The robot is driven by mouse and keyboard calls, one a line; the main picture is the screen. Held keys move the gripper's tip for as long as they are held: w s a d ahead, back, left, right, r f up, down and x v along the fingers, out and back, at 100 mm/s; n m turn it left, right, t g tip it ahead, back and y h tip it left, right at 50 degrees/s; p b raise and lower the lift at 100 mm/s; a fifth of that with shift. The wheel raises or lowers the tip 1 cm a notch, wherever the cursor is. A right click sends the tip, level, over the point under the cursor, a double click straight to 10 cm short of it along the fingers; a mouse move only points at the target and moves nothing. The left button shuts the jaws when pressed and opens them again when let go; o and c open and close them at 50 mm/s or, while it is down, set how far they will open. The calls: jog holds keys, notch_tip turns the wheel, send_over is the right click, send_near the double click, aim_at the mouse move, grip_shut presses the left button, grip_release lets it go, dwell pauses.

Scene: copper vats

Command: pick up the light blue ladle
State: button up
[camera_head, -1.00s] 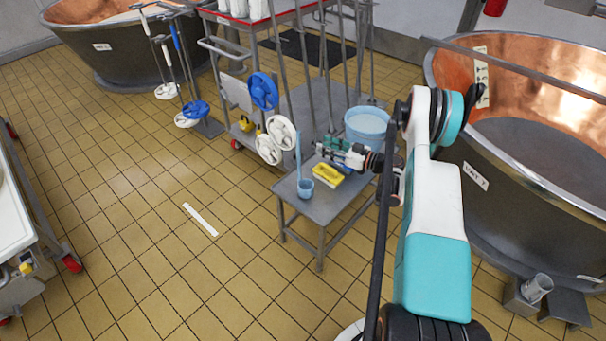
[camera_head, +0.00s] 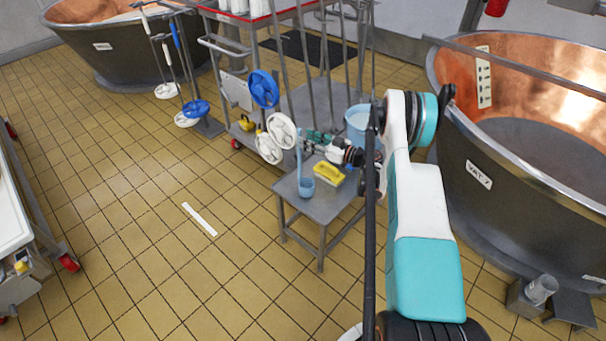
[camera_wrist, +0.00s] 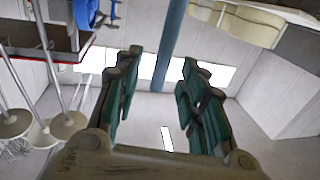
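The light blue ladle (camera_head: 306,187) stands on a small grey table (camera_head: 325,208), its cup near the front left corner and its long handle upright. My gripper (camera_head: 306,139) is beside the upper part of the handle in the head view. In the wrist view, my gripper (camera_wrist: 160,66) is open, with one teal finger on each side of the blue handle (camera_wrist: 171,40). The handle appears between or just beyond the fingertips; I cannot tell the exact depth. No contact is clear.
A yellow sponge-like block (camera_head: 328,174) lies right of the ladle. A light blue bucket (camera_head: 359,122) stands behind my wrist. White and blue discs on poles (camera_head: 269,140) hang close left of the gripper. A copper vat (camera_head: 520,190) stands right.

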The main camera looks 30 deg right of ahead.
jog(key=b+x, duration=0.1)
jog(key=x, duration=0.3)
jog(key=shift+w+a+r+b, duration=0.1)
jog(key=shift+a+b, duration=0.1)
jog(key=shift+b, duration=0.2)
grip_shut()
jog(key=shift+r, duration=0.1)
